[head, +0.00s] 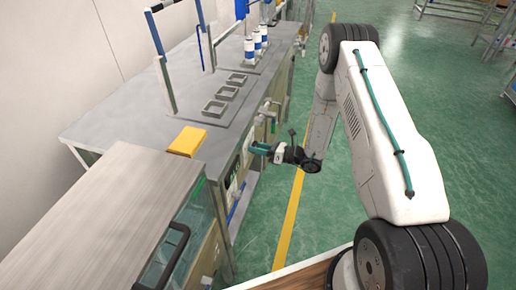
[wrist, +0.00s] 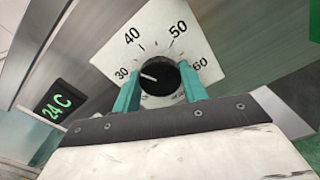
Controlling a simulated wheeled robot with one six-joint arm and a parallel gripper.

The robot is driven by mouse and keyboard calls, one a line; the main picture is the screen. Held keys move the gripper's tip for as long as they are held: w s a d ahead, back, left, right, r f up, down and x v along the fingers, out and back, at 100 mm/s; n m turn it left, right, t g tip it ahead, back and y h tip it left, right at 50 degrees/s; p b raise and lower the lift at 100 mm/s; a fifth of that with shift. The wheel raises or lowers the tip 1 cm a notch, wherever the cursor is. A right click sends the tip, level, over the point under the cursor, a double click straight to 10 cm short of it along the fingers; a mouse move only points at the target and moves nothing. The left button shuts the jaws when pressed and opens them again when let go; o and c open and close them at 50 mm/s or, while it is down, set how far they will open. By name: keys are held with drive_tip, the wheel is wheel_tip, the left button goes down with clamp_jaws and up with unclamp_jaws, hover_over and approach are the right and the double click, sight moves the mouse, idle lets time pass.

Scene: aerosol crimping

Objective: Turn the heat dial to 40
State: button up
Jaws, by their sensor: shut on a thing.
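The heat dial (wrist: 160,80) is a black round knob on a white scale plate (wrist: 160,37) in the wrist view. The plate shows 30, 40, 50 and 60. The knob's white pointer line points left and slightly up, close to the 30 mark. My gripper (wrist: 159,72) has its teal fingers on either side of the knob, shut on it. In the head view my gripper (head: 260,149) is at the bench's right side, and the dial is hidden there.
In the head view, the grey bench (head: 120,105) carries a yellow block (head: 187,141), several small trays (head: 228,92) and blue-white cylinders (head: 257,40). Green floor to the right is open.

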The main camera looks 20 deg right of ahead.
drive_tip(key=m, duration=0.5)
drive_tip(key=shift+w+m, duration=0.1)
drive_tip(key=shift+m, duration=0.2)
idle(0.4)
drive_tip(key=o, duration=1)
drive_tip(key=shift+c, duration=0.2)
drive_tip(key=shift+d, duration=0.1)
drive_tip(key=v, duration=0.7)
drive_tip(key=shift+s+d, duration=0.25)
drive_tip(key=shift+s, duration=0.05)
